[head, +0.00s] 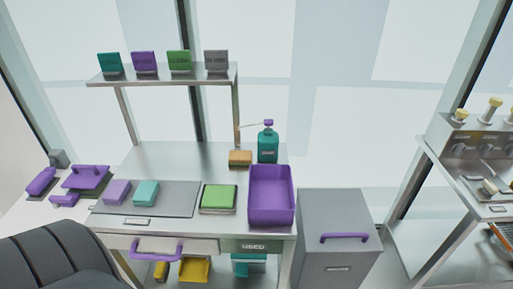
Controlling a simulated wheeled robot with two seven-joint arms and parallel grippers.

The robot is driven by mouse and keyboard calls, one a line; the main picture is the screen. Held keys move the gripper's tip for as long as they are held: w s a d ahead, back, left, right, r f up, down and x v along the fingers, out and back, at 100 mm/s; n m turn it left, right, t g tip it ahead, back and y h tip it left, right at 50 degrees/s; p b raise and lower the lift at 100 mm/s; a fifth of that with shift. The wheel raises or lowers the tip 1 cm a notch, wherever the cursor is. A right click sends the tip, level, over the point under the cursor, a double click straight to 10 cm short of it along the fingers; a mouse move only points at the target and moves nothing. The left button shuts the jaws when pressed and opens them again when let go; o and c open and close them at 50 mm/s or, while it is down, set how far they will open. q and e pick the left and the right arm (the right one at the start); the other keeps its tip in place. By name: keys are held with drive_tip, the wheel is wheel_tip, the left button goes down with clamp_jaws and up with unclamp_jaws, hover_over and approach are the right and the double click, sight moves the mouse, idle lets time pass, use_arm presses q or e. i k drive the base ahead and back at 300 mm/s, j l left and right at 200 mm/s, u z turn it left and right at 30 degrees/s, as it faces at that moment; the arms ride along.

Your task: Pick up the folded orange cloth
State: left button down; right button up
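A small orange-tan folded block (240,158) lies near the back right of the steel table (180,155), just left of a teal pump bottle (268,146). It is the only orange folded piece on the table; it is too small to tell cloth from sponge. Neither of my grippers is in view.
A purple bin (272,214) stands at the table's right, beside a green folded stack (218,198). Purple (117,192) and teal (146,193) pieces lie on a grey mat (180,206). A shelf (165,77) rises behind. A grey cabinet (336,215) stands right.

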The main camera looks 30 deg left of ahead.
sight(236, 157)
drive_tip(key=z, duration=3.1)
drive_tip(key=u, duration=4.25)
drive_tip(key=j+u, duration=0.1)
drive_tip(key=j, duration=0.25)
drive_tip(key=k+j, duration=0.15)
drive_tip(key=j, duration=0.25)
drive_tip(key=u, duration=0.05)
